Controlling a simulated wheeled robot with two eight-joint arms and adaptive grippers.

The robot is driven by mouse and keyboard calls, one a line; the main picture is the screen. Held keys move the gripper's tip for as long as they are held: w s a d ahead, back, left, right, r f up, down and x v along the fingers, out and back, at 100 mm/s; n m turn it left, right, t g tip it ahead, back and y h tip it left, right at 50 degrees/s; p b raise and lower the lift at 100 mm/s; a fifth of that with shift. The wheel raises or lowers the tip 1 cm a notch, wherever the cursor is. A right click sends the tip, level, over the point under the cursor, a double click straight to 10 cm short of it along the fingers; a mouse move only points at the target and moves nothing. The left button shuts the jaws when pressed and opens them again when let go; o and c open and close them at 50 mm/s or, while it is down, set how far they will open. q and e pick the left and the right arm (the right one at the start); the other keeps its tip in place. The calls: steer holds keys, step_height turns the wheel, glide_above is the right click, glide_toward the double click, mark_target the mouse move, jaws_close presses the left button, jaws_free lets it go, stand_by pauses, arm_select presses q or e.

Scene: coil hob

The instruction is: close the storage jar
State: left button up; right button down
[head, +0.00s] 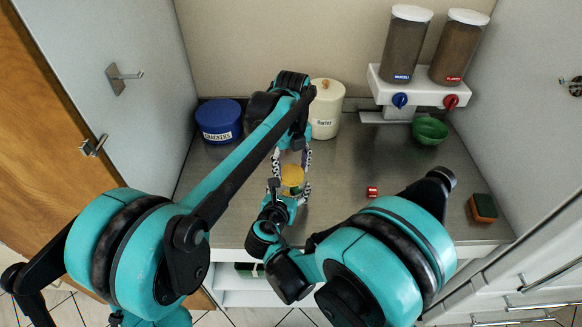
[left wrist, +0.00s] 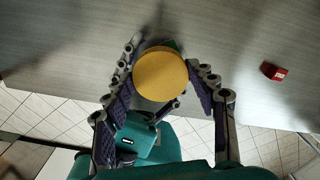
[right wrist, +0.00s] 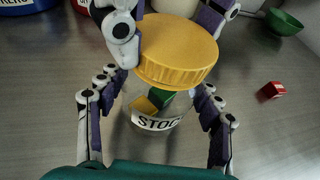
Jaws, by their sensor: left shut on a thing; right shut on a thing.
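The storage jar (right wrist: 150,106) is clear, with a label starting "STOC" and yellow and green pieces inside. Its round yellow lid (right wrist: 176,50) is over the jar's mouth; it also shows in the head view (head: 292,176) and the left wrist view (left wrist: 160,75). I cannot tell whether the lid is fully seated. My left gripper (head: 290,168) reaches down from above, its fingers shut on opposite sides of the lid. My right gripper (right wrist: 158,98) is shut around the jar's body from the front. The lid hides the jar's mouth.
A small red block (head: 372,192) lies on the counter to the right. A blue crackers tin (head: 219,120) and a cream barley jar (head: 326,110) stand behind. A green bowl (head: 430,130) sits under the dispensers (head: 420,88). A sponge (head: 484,208) lies at the right edge.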

arm_select(q)
steer(key=m, duration=0.5)
steer(key=o, duration=0.7)
steer(key=shift+o, duration=0.2)
steer(key=shift+r, duration=2.25)
steer(key=shift+c, duration=0.4)
